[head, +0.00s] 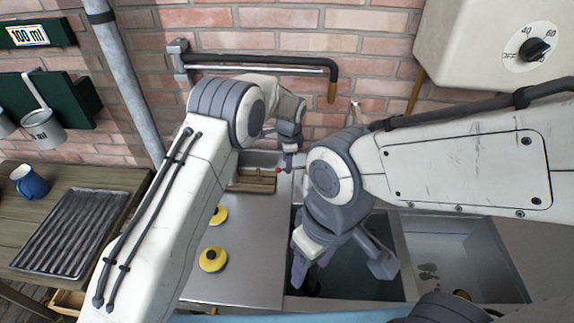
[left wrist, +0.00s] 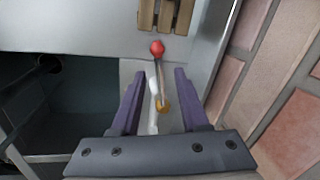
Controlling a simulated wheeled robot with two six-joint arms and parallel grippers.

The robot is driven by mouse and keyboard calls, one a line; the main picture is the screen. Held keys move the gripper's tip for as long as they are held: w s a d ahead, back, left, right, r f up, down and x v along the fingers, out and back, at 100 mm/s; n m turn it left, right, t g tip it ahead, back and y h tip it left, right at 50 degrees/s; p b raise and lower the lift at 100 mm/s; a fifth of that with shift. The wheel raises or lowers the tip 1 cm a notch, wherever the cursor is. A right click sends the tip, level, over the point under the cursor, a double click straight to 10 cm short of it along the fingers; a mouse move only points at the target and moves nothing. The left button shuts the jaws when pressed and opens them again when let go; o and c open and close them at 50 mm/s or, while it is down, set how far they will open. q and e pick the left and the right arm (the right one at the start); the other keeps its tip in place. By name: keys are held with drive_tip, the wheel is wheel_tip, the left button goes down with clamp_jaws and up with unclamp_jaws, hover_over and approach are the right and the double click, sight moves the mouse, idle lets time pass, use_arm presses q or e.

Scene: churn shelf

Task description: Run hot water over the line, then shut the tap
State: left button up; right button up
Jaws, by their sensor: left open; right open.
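A tap lever with a red ball knob (left wrist: 157,48) lies between the fingers of my open left gripper (left wrist: 159,74) in the left wrist view, with a brass-coloured part at its other end. The fingers stand on either side, apart from the lever. In the head view the red knob (head: 280,171) shows beside my left gripper (head: 289,162), at the back of the steel counter. My right gripper (head: 342,272) is open and empty over the left sink basin (head: 295,220). My arms hide much of the tap. No running water shows.
A cream heater (head: 450,45) with a dial (head: 537,49) hangs at upper right. A wall pipe (head: 250,68) ends above the sink. Yellow round items (head: 213,260) stand on the counter. A ridged tray (head: 70,232) and blue mug (head: 30,182) are left. The right basin (head: 455,260) is largely clear.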

use_arm(q)
wheel_tip(320, 180, up, 9)
drive_tip(key=s+b, duration=0.1)
drive_tip(key=b, duration=0.1)
drive_tip(key=shift+s+d+f, duration=0.15)
drive_tip(key=shift+s+f, duration=0.05)
drive_tip(key=shift+s, duration=0.2)
idle(7.0)
